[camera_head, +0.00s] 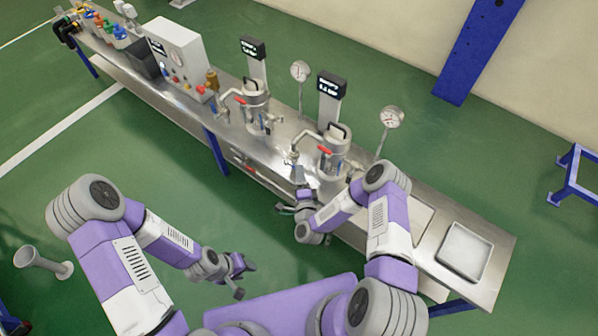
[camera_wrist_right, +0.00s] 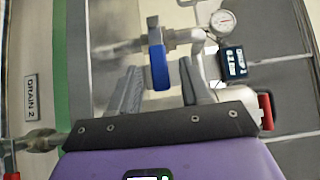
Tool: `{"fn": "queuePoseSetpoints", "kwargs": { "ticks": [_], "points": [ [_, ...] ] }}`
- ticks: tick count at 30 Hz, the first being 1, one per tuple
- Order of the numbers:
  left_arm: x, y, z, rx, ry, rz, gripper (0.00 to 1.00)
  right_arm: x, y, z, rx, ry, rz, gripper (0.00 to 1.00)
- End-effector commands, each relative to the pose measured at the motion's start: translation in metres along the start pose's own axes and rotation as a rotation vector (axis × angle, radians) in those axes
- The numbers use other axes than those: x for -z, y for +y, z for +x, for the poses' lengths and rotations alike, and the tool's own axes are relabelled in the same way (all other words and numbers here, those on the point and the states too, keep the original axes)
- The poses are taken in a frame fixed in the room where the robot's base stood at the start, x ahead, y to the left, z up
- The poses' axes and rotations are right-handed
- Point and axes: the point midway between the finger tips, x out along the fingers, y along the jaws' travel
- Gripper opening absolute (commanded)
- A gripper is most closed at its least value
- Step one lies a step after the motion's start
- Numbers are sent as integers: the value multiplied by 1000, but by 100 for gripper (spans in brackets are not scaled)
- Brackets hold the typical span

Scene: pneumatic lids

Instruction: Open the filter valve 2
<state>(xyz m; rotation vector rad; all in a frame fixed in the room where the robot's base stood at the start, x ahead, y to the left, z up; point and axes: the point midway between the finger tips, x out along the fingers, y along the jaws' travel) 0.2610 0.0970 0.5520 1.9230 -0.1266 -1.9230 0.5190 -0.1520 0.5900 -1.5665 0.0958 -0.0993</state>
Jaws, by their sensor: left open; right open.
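My right gripper (camera_head: 294,203) is open beside the front edge of the bench, below the nearer filter vessel (camera_head: 331,160). In the right wrist view, a blue valve handle (camera_wrist_right: 158,67) on a metal pipe lies between the open fingers of this gripper (camera_wrist_right: 158,78). Gaps show on both sides, so it is not gripped. I cannot read a label that names this valve. A plate reading DRAIN 2 (camera_wrist_right: 31,95) is at the left there. My left gripper (camera_head: 238,270) is open and empty, low over the floor in front of the bench.
The steel bench (camera_head: 440,215) carries a second vessel (camera_head: 257,100), a control box (camera_head: 176,55) and a shallow tray (camera_head: 464,252). A red handle (camera_wrist_right: 265,111) and a pressure gauge (camera_wrist_right: 223,21) are close to the right gripper.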

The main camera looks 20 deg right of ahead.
Motion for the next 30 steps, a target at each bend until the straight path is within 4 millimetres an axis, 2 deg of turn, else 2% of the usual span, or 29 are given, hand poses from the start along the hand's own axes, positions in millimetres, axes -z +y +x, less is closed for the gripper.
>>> {"fn": "queuePoseSetpoints", "kwargs": {
  "ticks": [6,15,17,24,25,30],
  "points": [
    [0,-3,8,0,0,0,43,0,1,22,0,0,-2,47],
    [0,-3,7,0,0,0,43,0,0,25,-1,-1,-2,47],
    [0,-3,7,0,0,0,43,0,0,25,-2,-1,-2,39],
    [0,-3,7,0,0,0,43,0,0,25,-2,-1,-2,2],
    [0,-3,7,0,0,0,43,0,0,25,-2,-1,-2,0],
    [0,-3,7,0,0,0,43,0,0,25,-2,-2,-2,0]
  ]
}}
